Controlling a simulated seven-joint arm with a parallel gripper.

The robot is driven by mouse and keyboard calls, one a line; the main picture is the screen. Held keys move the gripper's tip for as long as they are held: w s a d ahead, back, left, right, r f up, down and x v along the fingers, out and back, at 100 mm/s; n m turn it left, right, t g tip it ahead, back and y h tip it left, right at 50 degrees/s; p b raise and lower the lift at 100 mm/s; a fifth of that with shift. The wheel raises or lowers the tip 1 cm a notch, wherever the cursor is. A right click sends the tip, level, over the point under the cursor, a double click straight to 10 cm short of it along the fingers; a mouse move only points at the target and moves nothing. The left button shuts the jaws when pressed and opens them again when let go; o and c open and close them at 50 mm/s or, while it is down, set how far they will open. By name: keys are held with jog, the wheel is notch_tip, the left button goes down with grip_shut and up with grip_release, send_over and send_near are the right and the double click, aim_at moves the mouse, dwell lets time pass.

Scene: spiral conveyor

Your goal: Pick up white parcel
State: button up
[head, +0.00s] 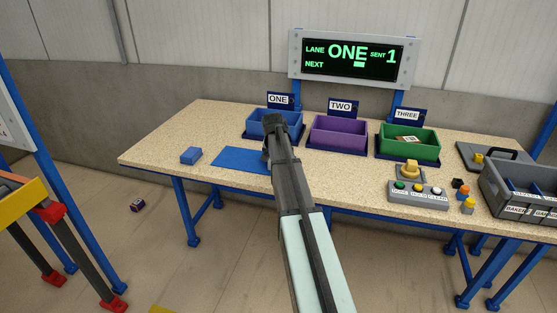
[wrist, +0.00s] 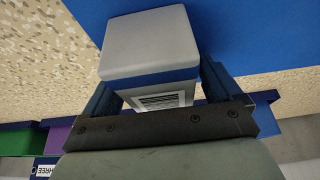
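The white parcel (wrist: 150,42) shows large in the wrist view, a pale box with a blue band and a printed label on its lower face. My gripper (wrist: 160,88) has one finger on each side of it. The fingers are spread about as wide as the parcel; I cannot tell whether both press on it. In the head view my gripper (head: 270,148) is at the right end of the blue mat (head: 238,159), in front of the blue bin. The parcel is hidden there behind my arm.
Blue bin ONE (head: 258,131), purple bin TWO (head: 338,134) and green bin THREE (head: 407,144) stand along the back; the green one holds something. A blue block (head: 191,155) lies left of the mat. A button panel (head: 418,193) and grey crate (head: 520,198) are right.

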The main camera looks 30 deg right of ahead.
jog(key=c, duration=1)
jog(key=shift+c, duration=0.2)
